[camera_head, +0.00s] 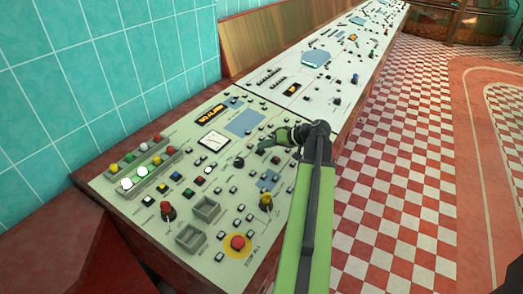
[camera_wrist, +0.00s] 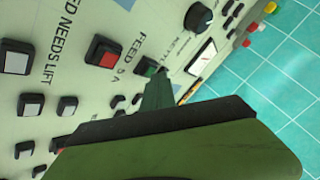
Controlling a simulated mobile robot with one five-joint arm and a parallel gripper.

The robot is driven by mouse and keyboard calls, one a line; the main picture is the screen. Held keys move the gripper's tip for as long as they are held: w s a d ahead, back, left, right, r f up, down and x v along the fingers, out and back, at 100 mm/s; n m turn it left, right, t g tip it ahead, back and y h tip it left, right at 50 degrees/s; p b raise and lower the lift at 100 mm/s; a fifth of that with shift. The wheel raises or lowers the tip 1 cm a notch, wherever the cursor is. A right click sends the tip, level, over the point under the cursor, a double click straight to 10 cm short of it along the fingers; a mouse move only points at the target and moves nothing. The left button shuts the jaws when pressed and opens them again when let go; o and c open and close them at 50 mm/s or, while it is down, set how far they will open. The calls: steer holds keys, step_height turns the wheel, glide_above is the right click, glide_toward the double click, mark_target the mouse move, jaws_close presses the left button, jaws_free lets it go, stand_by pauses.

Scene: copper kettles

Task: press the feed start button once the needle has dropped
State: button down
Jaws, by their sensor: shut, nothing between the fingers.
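My gripper (camera_head: 263,148) reaches over the near console panel with its fingers shut and empty. In the wrist view its fingertips (camera_wrist: 155,82) are right beside a small green button (camera_wrist: 149,66) under the label FEED; I cannot tell whether they touch it. A red button (camera_wrist: 103,52) sits next to the green one in the same group. The white needle gauge (camera_head: 213,140) stands to the left of my gripper, and part of it shows in the wrist view (camera_wrist: 201,57). The needle's reading is too small to make out in either view.
A black knob (camera_wrist: 203,17) stands close to the green button. An orange display (camera_head: 211,115) is lit. The checkered floor at right is clear.

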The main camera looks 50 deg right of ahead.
steer(key=shift+f, duration=0.3)
steer(key=shift+r, duration=0.15)
stand_by(0.3)
steer(key=shift+s+r+p, duration=0.1)
steer(key=shift+r+p, duration=0.45)
steer(key=shift+r, duration=0.1)
steer(key=r+p, duration=0.3)
steer(key=s+r+p, duration=0.1)
steer(key=r+p, duration=0.1)
steer(key=shift+d, duration=0.15)
stand_by(0.4)
steer(key=shift+f, duration=0.1)
